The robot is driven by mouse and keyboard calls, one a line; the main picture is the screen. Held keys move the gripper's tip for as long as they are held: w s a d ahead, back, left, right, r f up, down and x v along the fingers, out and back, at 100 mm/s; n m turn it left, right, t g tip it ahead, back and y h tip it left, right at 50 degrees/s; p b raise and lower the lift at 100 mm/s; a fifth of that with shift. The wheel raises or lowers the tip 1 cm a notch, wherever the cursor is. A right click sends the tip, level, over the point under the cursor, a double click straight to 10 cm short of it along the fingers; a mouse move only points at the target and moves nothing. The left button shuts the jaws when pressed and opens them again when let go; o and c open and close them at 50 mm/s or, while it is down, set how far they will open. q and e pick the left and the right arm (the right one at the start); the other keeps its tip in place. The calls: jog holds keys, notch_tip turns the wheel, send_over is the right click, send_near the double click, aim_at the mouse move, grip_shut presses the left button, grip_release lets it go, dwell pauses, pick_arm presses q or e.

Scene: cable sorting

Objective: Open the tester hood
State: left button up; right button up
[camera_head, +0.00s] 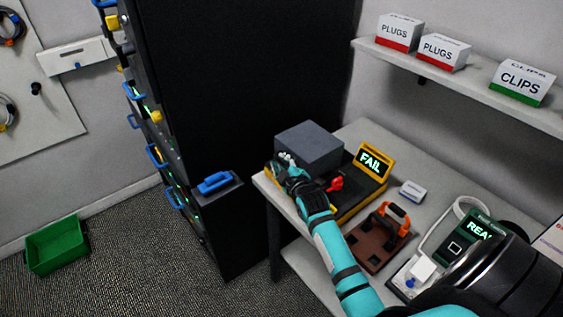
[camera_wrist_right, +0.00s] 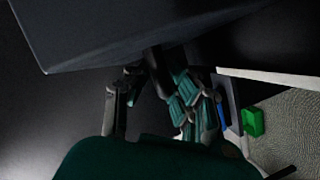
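The tester has a yellow-edged base (camera_head: 366,197), a screen reading FAIL (camera_head: 371,162) and a grey box-shaped hood (camera_head: 312,142) over its left part. The hood looks level; my arm hides much of its lower front edge. My right gripper (camera_head: 287,167) is at the hood's front left edge. In the right wrist view the hood (camera_wrist_right: 100,30) is a large dark face above my right gripper (camera_wrist_right: 158,85). A dark bar (camera_wrist_right: 155,65) shows between the fingers; whether they grip it is unclear. My left gripper is out of view.
A red part (camera_head: 336,184) sits on the tester beside my arm. A brown block with an orange handle (camera_head: 380,235), a small white box (camera_head: 412,191) and a second device (camera_head: 470,240) are on the table. A dark rack (camera_head: 240,80) stands behind left.

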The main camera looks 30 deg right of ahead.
jog(key=shift+w, duration=0.1)
grip_shut()
dwell(0.3)
